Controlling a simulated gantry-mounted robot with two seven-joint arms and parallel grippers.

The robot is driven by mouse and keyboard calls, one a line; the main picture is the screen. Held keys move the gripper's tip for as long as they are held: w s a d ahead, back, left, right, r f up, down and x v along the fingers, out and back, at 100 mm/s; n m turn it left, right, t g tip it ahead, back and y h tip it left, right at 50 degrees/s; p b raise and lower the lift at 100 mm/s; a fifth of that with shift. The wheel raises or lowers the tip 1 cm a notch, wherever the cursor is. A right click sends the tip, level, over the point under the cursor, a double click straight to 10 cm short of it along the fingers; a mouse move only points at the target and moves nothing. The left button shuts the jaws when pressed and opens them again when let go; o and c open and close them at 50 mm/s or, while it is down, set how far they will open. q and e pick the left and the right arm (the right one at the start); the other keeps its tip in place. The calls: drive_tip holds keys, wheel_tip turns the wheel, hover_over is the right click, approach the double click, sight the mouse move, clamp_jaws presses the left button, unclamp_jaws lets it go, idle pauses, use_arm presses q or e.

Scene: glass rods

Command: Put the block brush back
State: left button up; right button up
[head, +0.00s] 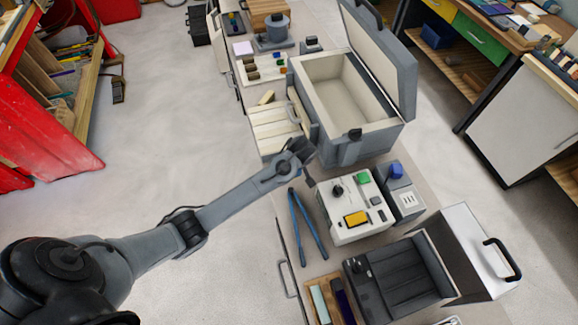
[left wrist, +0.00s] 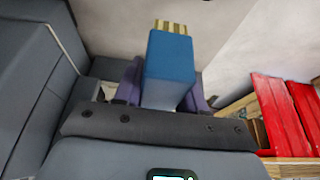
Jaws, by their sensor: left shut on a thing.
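The block brush (left wrist: 170,68) shows in the left wrist view as a blue block with pale yellow bristle tufts at its far end. My left gripper (left wrist: 165,88) is shut on it, one purple-grey finger on each side. In the head view my left gripper (head: 303,152) is at the front left corner of the open grey case (head: 352,148), above the bench by the slatted wooden tray (head: 272,128). I cannot make out the brush in the head view. My right gripper is not in view.
Blue-handled pliers (head: 306,228) and a pale control box (head: 352,212) lie nearer on the bench. A black-lined open case (head: 405,278) stands at the bottom right. Small blocks on a board (head: 262,70) lie farther back. Bare floor (head: 170,120) is to the left.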

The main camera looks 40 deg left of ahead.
use_arm(q)
drive_tip(key=shift+w+a+f, duration=0.1)
drive_tip(key=shift+a+f, duration=0.2)
drive_tip(key=shift+a, duration=0.2)
drive_tip(key=shift+w+a+f, duration=0.1)
drive_tip(key=shift+a+f, duration=0.15)
drive_tip(key=shift+a, duration=0.2)
drive_tip(key=shift+s+f, duration=0.1)
drive_tip(key=shift+f, duration=1.85)
drive_tip(key=shift+f, duration=0.25)
drive_tip(key=o, duration=1.2)
drive_tip(key=shift+c, duration=0.2)
drive_tip(key=shift+r, duration=0.1)
